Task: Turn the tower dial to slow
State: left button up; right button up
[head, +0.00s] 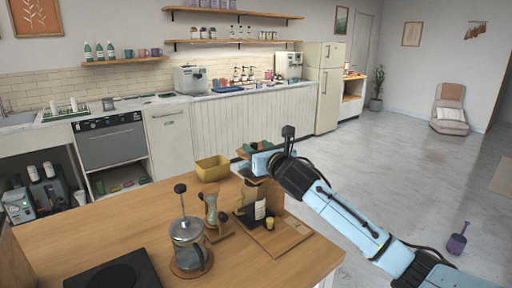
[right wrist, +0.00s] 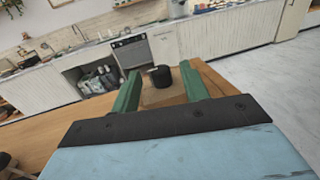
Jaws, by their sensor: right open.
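A drip tower with a wooden base (head: 284,243) stands near the right edge of the wooden counter. A dark glass vessel with a pale label (head: 257,209) is in it, and its upper part is partly hidden by my right gripper. My right gripper (head: 246,152) is at the tower's top, its green fingers spread. In the right wrist view, a small black knob (right wrist: 160,76), which looks like the dial, shows between the open fingers on a wooden top (right wrist: 165,97). I cannot tell if the fingers touch it, and no dial marking is readable. My left gripper is not in view.
On the wooden counter (head: 120,225) stand a French press (head: 187,240), a small glass brewer on a wooden stand (head: 212,212) and a yellow bin (head: 212,168) close to the tower. A black plate (head: 115,275) lies at the front. Open floor (head: 380,170) is to the right.

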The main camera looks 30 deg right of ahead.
jog(key=shift+w, duration=0.7)
jog(key=shift+c, duration=0.2)
grip_shut()
